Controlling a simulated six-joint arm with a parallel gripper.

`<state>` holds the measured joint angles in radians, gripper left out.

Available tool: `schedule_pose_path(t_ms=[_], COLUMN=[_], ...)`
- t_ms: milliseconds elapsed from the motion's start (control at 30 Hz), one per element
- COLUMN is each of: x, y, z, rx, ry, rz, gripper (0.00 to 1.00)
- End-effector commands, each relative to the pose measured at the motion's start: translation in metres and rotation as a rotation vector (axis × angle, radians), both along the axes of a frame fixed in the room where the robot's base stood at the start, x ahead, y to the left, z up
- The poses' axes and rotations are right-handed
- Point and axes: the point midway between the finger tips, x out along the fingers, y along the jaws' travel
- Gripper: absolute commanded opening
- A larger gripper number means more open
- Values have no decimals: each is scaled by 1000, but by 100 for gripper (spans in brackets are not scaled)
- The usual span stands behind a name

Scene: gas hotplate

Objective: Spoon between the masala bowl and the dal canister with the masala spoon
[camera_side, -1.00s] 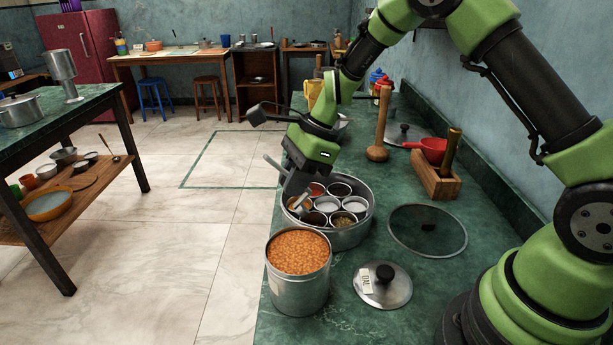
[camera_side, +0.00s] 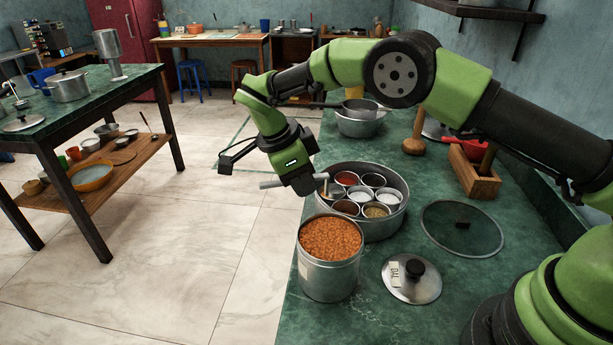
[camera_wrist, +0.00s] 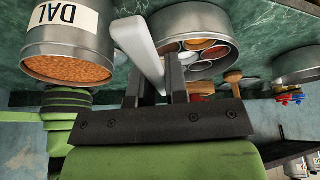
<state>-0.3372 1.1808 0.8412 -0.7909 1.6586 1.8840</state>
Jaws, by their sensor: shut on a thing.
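The dal canister (camera_side: 328,275) is a steel cylinder full of orange lentils at the front of the counter. In the wrist view it stands at upper left (camera_wrist: 70,30), its DAL label upside down. Behind it, a round steel masala box (camera_side: 395,215) holds several small bowls, one with red powder (camera_side: 346,178). My gripper (camera_side: 318,187) is at the box's left rim, above and behind the canister. It is shut on the pale spoon handle (camera_wrist: 138,45), which shows between the fingers in the wrist view. The spoon's bowl and any load cannot be made out.
The dal lid (camera_side: 411,279) lies right of the canister, and a glass lid (camera_side: 461,229) lies right of the box. A wooden block (camera_side: 473,180) and a steel pot (camera_side: 360,125) stand further back. Open floor lies left of the counter.

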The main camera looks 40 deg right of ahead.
Motion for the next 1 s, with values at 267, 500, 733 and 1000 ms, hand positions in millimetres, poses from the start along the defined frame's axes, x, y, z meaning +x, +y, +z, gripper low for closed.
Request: schedule_pose_path(t_ms=[267, 500, 733, 1000], x=[0, 0, 0, 0], y=[1, 1, 1, 1], z=[0, 7, 27, 30], rx=[-15, -12, -13, -13], ry=[6, 4, 3, 6], rz=[-1, -2, -2, -1], gripper=[0, 0, 0, 0])
